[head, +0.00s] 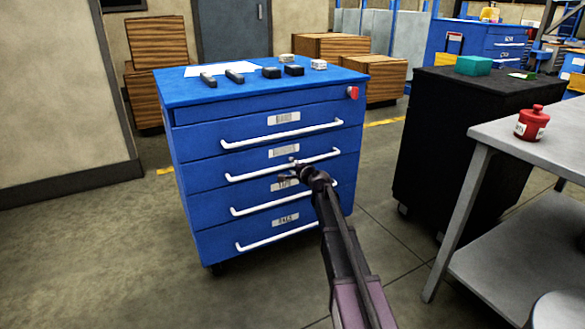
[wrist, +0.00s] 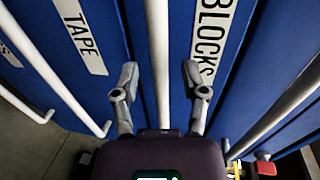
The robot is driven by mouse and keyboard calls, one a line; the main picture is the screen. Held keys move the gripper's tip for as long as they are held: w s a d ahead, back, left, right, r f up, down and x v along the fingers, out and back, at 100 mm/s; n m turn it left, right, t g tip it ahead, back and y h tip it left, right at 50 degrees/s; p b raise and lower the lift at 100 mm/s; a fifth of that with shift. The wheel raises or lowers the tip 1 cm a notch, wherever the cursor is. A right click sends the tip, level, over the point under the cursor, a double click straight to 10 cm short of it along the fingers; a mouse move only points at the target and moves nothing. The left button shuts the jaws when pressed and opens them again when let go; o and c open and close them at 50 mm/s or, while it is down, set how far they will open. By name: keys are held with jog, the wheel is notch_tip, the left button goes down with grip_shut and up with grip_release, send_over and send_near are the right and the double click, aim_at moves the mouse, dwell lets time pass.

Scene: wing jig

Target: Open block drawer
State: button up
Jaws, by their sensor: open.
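The block drawer (head: 205,172) is the second large drawer from the top in the blue cabinet, and its front looks flush and shut. Its BLOCKS label (wrist: 210,45) is readable in the wrist view. Its white bar handle (head: 252,173) runs below the label, and in the wrist view the handle (wrist: 158,45) passes between my fingers. My gripper (wrist: 160,78) is open, with one finger on each side of the bar and gaps on both sides. In the head view my gripper (head: 289,172) is at the middle of this handle and hides part of it.
The TAPE drawer handle (head: 255,208) lies just below, and another drawer handle (head: 270,135) just above. Small dark and light blocks and a white sheet (head: 220,70) lie on the cabinet top. A black cabinet (head: 450,140) and a grey table (head: 540,145) stand to the right.

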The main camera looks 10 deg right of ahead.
jog(key=shift+x, duration=1.05)
grip_shut()
jog(key=shift+d, duration=0.1)
